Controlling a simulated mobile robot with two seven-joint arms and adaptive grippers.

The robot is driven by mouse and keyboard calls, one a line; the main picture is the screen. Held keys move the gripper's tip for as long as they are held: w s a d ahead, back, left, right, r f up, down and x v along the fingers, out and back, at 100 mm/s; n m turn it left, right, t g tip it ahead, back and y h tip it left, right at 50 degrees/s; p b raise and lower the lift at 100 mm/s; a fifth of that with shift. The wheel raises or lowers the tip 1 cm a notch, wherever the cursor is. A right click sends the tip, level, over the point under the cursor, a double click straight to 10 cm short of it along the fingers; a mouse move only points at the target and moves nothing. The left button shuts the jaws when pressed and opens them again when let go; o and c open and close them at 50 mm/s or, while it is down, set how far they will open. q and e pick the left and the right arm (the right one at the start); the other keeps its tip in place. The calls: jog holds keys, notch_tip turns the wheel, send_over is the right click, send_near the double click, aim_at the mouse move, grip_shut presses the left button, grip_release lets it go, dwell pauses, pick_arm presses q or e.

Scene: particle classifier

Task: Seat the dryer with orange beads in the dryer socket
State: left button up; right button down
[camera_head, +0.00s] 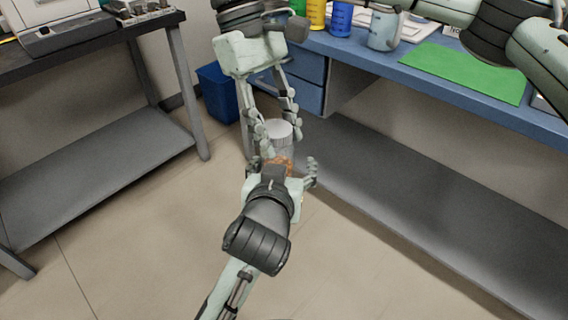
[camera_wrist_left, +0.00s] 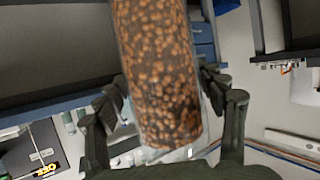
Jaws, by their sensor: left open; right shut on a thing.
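The dryer with orange beads (camera_head: 280,163) is a clear cylinder with a pale grey cap (camera_head: 279,129), held in the air above the floor. My right gripper (camera_head: 276,135) reaches down from the top and is shut on the dryer near its capped part. My left gripper (camera_head: 284,170) comes up from below, open, with its fingers on either side of the bead-filled part. In the left wrist view the dryer (camera_wrist_left: 160,65) fills the middle, between the open fingers. Contact with those fingers cannot be told. I cannot make out the dryer socket.
A blue bench (camera_head: 440,85) with a green mat (camera_head: 465,70), a beaker (camera_head: 384,28) and bottles stands at the upper right. A dark table (camera_head: 100,42) with a grey instrument (camera_head: 60,28) is at the left. A blue bin (camera_head: 222,95) stands behind. The foreground floor is clear.

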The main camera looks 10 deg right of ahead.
pick_arm(q)
jog(key=shift+d, duration=0.15)
jog(key=c, duration=1.4)
pick_arm(e)
jog(key=shift+a, duration=0.1)
pick_arm(q)
grip_shut()
jog(key=shift+s+d, duration=0.1)
pick_arm(e)
jog(key=c, duration=1.3)
grip_release()
jog(key=o, duration=0.4)
pick_arm(q)
jog(key=shift+r, duration=0.1)
pick_arm(e)
jog(key=shift+o, duration=0.2)
